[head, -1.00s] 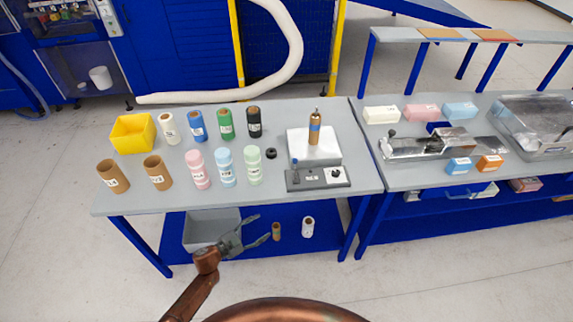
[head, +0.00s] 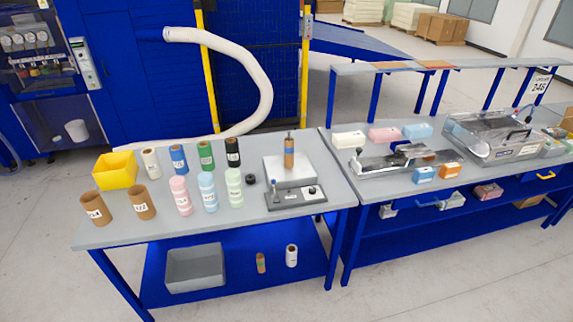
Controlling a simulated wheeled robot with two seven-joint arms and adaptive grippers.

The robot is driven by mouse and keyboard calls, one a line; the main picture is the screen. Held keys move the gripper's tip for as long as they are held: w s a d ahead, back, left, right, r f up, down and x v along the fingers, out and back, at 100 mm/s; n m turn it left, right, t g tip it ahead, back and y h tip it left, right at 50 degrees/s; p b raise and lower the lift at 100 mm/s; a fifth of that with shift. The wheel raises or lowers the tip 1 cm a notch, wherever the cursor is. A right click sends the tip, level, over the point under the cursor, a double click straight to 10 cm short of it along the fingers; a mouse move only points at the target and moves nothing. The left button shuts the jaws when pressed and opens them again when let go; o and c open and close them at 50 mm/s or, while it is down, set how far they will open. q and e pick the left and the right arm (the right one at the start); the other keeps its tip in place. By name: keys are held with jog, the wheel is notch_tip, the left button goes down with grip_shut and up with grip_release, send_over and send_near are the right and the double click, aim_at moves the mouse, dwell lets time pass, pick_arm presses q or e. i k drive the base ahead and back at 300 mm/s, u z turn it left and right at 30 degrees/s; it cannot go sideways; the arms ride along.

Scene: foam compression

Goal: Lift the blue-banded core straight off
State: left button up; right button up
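The blue-banded core (head: 289,158) is a small brown tube with a blue band. It stands upright on the pale block of the bench device (head: 272,172), at the right part of the left table. A thin post pokes out of its top. Neither of my grippers is in the head view, and nothing is touching the core.
Several coloured rolls, including a green roll (head: 206,157) and black roll (head: 233,152), stand left of the device. A yellow bin (head: 115,172) and brown tubes (head: 141,202) are farther left. A right-hand table (head: 370,192) adjoins.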

aim_at(288, 146)
jog(key=u, duration=0.55)
jog(key=k, duration=0.15)
jog(key=z, duration=2.05)
jog(key=i, duration=1.3)
jog(key=u, duration=0.65)
jog(key=i, duration=0.65)
jog(key=u, duration=0.9)
